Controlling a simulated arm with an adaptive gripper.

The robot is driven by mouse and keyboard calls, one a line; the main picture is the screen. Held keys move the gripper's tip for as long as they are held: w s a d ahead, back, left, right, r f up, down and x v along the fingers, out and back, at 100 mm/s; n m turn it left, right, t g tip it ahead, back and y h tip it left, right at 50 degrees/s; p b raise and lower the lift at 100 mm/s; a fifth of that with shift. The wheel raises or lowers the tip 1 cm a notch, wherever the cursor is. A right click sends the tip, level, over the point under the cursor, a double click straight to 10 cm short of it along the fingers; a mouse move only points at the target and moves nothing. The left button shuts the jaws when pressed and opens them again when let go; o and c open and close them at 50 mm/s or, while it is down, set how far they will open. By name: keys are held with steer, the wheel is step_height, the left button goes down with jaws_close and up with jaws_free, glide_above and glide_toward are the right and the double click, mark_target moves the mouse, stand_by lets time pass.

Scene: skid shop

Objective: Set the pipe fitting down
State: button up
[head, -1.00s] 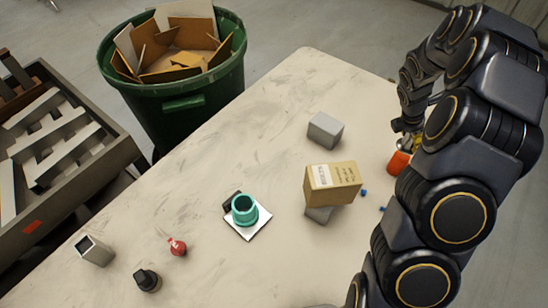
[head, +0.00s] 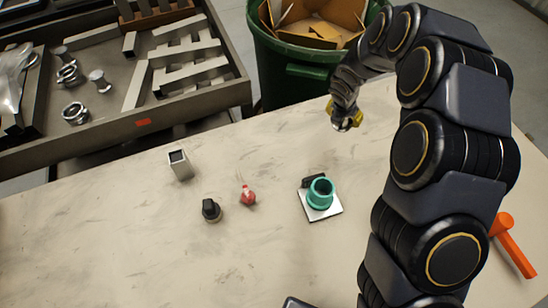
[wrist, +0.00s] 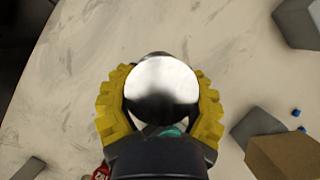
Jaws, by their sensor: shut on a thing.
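My gripper (head: 346,118) is held up above the far edge of the pale table (head: 120,240), left of the green bin's right side. Its yellow fingers are shut around a shiny, silvery metal piece, which I take to be the pipe fitting (head: 344,123). In the wrist view, my gripper (wrist: 160,100) shows one yellow finger on each side of the fitting's round, mirror-like face (wrist: 161,90). The fitting looks clear of the table. Its lower part is hidden.
A teal ring-shaped part (head: 320,192) stands on a white plate (head: 332,212). A red item (head: 248,195), black knob (head: 211,210) and grey square tube (head: 180,165) stand left. A cardboard box (wrist: 288,155) shows in the wrist view.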

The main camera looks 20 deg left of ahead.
steer(key=s+a+f+n+y, duration=0.1)
steer(key=s+a+n, duration=0.2)
steer(key=a, duration=0.4)
steer(key=s+a+n+y, duration=0.1)
steer(key=s+a+n, duration=0.1)
steer(key=s+a, duration=0.35)
steer(key=n+y, duration=0.2)
steer(key=n, duration=0.2)
glide_above(236, 158)
steer(key=s+d, duration=0.1)
steer(key=f, duration=0.2)
steer(key=shift+g, duration=0.4)
steer(key=shift+s+f, duration=0.1)
steer(key=shift+f, duration=3.6)
steer(key=o, duration=1.3)
steer(key=shift+f, duration=0.15)
steer(key=shift+c, duration=0.2)
